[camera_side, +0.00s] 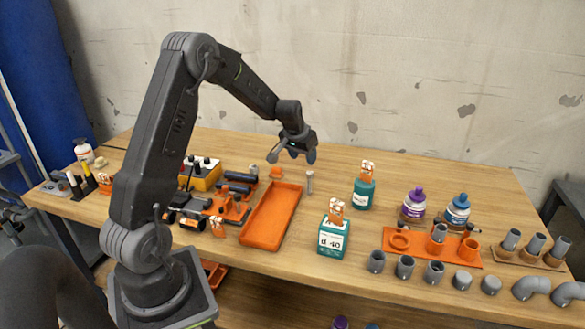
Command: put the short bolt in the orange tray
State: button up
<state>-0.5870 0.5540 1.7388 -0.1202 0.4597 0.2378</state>
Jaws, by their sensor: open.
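The orange tray (291,190) is a long, shallow, empty tray lying near the middle of the table. A small grey upright piece (310,182) stands just right of the tray's far end. It looks like a bolt, but at this size I cannot tell whether it is the short one. My gripper (291,156) is open above the table, over the area behind the tray's far end. It is up and slightly left of the grey piece and apart from it. I see nothing between its fingers.
An orange fitting holder (396,252) and several grey pipe pieces (405,267) fill the right front. Tools and an orange clamp-like part (232,208) crowd the tray's left side.

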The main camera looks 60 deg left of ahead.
jog(key=s+d+r+m, duration=0.2)
jog(key=s+d+r, duration=0.1)
jog(key=d+r, duration=0.65)
jog(key=s+d+r+m, duration=0.1)
jog(key=s+d+r, duration=0.2)
jog(key=s+d, duration=0.4)
jog(key=s+d+r+m+t+h, duration=0.1)
jog(key=s+d+r, duration=0.3)
jog(key=s+d, duration=0.4)
jog(key=shift+d+h, duration=0.3)
jog(key=shift+d, duration=0.25)
jog(key=shift+o, duration=0.2)
jog(key=s+d+m, duration=0.1)
jog(key=s+d, duration=0.2)
jog(key=s, duration=0.5)
jog(key=shift+d+f, duration=0.2)
jog(key=shift+f, duration=0.1)
jog(key=shift+s, duration=0.1)
